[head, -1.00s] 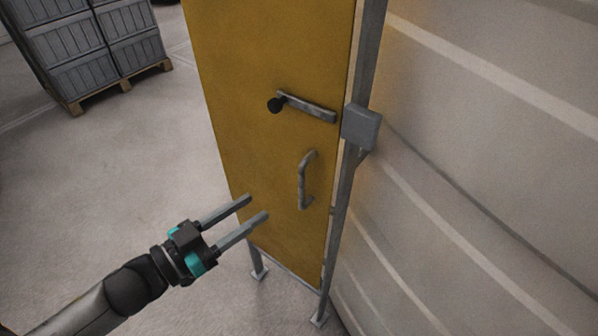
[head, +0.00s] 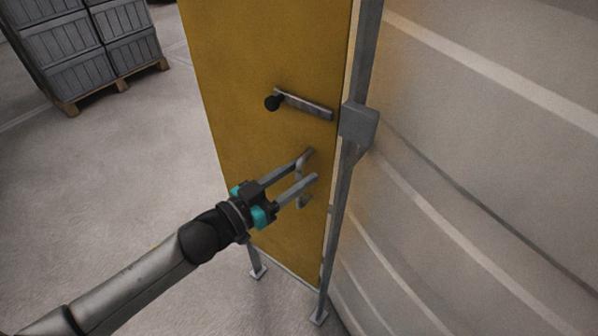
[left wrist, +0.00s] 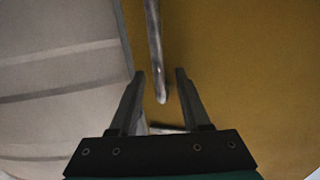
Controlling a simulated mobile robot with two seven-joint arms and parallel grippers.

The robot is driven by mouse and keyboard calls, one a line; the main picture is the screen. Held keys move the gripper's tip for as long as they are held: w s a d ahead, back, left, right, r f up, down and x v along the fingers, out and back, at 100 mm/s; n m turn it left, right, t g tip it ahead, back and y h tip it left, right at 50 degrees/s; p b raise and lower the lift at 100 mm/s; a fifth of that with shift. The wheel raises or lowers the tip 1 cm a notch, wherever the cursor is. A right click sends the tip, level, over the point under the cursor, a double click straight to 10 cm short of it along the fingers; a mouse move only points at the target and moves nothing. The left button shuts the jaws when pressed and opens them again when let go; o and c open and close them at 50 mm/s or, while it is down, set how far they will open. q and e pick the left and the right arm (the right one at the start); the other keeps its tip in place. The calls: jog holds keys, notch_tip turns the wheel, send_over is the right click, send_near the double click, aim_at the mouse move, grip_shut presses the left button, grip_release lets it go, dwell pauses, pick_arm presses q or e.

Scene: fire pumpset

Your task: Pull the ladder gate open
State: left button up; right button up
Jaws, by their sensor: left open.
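The ladder gate (head: 235,75) is a tall yellow panel. Near its right edge it has a grey D-shaped pull handle (head: 303,198) and, above that, a latch bar with a black knob (head: 290,102). My left gripper (head: 312,166) is open, its two fingers at the pull handle and overlapping it in the head view. In the left wrist view the handle (left wrist: 155,55) runs down between the open fingers (left wrist: 160,72), with a gap on both sides. The gate panel (left wrist: 235,80) fills the right of that view. My right gripper is out of view.
A grey post with a latch box (head: 359,124) stands at the gate's right edge. A ribbed pale wall (head: 490,150) fills the right side. Grey crates on a pallet (head: 85,50) stand at the back left. The floor left of the gate is clear.

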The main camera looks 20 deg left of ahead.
pick_arm(q)
jog(key=shift+w+d, duration=0.25)
jog(key=shift+w, duration=0.1)
grip_shut()
dwell(1.3)
